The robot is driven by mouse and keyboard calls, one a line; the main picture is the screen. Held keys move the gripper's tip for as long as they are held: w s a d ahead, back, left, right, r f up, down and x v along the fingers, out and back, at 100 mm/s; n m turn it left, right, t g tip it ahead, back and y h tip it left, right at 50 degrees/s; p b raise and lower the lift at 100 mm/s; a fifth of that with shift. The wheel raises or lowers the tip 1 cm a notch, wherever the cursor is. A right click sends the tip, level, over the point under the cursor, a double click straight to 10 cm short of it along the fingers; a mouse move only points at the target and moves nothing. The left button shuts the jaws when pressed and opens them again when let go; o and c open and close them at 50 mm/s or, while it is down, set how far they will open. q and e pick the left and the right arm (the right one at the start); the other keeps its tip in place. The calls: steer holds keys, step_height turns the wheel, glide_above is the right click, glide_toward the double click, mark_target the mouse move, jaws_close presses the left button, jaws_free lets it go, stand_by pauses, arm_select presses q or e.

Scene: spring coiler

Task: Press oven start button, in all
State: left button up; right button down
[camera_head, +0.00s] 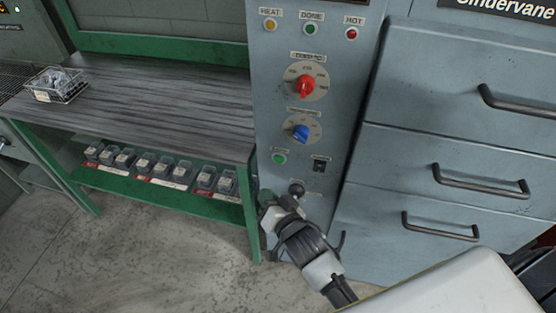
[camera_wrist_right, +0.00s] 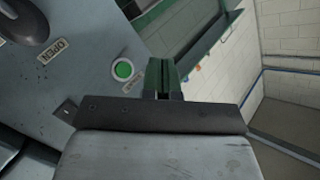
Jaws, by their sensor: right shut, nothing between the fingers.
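The green start button (camera_head: 279,157) is on the grey oven panel (camera_head: 325,130), below the blue knob and left of a black switch. It also shows in the right wrist view (camera_wrist_right: 124,70), round with a pale ring, uncovered. My right gripper (camera_head: 265,198) is low at the panel's left edge, below the button in the head view. Its fingers (camera_wrist_right: 161,75) are shut and empty, and they appear just right of the button in the wrist view, apart from it in the picture. The depth gap to the panel is unclear. My left gripper is out of view.
A ball-ended lever (camera_head: 296,188) sits close to my right gripper. The red knob (camera_head: 306,86), blue knob (camera_head: 302,134) and black switch (camera_head: 319,166) are above. A green-framed bench (camera_head: 150,100) stands left, with small bins (camera_head: 145,160) beneath. Drawers (camera_head: 440,200) are right.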

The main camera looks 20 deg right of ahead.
mark_target(279, 159)
steer(key=w+d+b, duration=0.1)
steer(key=w+d, duration=0.3)
steer(key=w, duration=0.2)
steer(key=shift+w+d, duration=0.15)
steer(key=shift+w, duration=0.05)
stand_by(1.9)
steer(key=shift+w+d, duration=0.25)
steer(key=shift+w, duration=0.1)
steer(key=shift+w+d, duration=0.2)
steer(key=shift+w, duration=0.1)
stand_by(0.6)
steer(key=shift+s+a+p, duration=0.1)
steer(key=shift+s+p, duration=0.05)
steer(key=shift+p, duration=0.2)
steer(key=shift+s+a+p, duration=0.3)
steer(key=shift+s+a, duration=0.05)
steer(key=shift+s, duration=0.2)
